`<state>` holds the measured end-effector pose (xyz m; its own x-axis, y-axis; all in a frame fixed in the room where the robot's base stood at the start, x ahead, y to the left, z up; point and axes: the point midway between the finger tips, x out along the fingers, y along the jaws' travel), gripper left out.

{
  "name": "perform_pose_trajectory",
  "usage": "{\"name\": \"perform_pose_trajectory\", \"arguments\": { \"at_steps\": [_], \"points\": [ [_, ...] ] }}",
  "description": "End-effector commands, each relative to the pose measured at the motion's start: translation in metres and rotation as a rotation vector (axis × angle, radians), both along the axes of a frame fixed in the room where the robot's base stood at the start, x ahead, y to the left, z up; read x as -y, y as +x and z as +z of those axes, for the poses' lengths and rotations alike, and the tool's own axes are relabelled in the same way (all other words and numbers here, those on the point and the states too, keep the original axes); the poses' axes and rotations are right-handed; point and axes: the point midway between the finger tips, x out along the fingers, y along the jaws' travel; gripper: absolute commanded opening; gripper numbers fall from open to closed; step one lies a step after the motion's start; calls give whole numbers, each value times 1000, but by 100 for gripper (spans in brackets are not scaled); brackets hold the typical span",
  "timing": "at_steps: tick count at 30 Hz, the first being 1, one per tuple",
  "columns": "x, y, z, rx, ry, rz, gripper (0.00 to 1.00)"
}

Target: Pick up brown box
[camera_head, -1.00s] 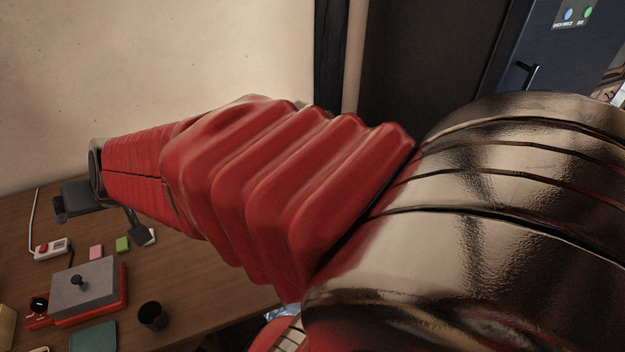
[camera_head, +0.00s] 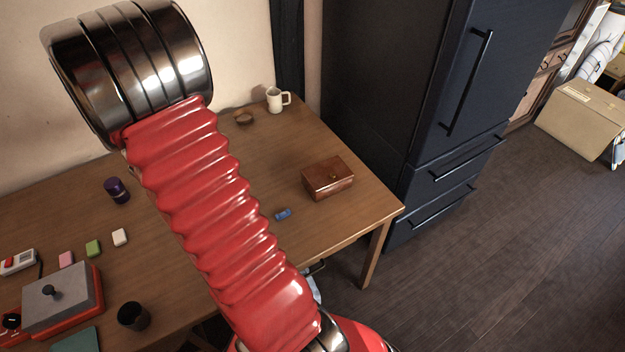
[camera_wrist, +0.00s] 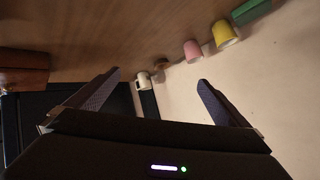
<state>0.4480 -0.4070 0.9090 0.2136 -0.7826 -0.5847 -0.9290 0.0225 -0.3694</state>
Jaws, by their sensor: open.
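A shiny reddish-brown box (camera_head: 328,178) with a small round catch stands on the right part of the wooden table in the head view. It also shows at the left edge of the wrist view (camera_wrist: 22,75), partly cut off. My gripper (camera_wrist: 159,78) is open and empty in the wrist view, its two dark fingers wide apart. The box lies left of the fingers there, apart from them. The head view shows my arm but not the gripper.
The wooden table (camera_head: 362,205) holds a small blue object (camera_head: 283,214) near the box and a white mug (camera_head: 276,99) behind. A dark fridge (camera_head: 400,80) stands beside the table. A cardboard box (camera_head: 583,115) is at far right. The wrist view shows pink (camera_wrist: 193,49) and yellow (camera_wrist: 225,35) cups.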

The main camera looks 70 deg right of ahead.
Motion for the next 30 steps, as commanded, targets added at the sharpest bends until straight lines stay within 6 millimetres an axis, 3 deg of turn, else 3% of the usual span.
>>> {"name": "perform_pose_trajectory", "arguments": {
  "at_steps": [3,7,12,16,21,30],
  "points": [
    [28,-45,-31,-70,-22,-167,100],
    [48,-98,-59,-159,-52,-345,100],
    [58,-171,-88,-302,-88,-568,100],
    [54,-215,-102,-400,-108,-698,100],
    [49,-241,-108,-465,-121,-776,100],
    [48,-243,-108,-469,-122,-781,100]
  ]
}}
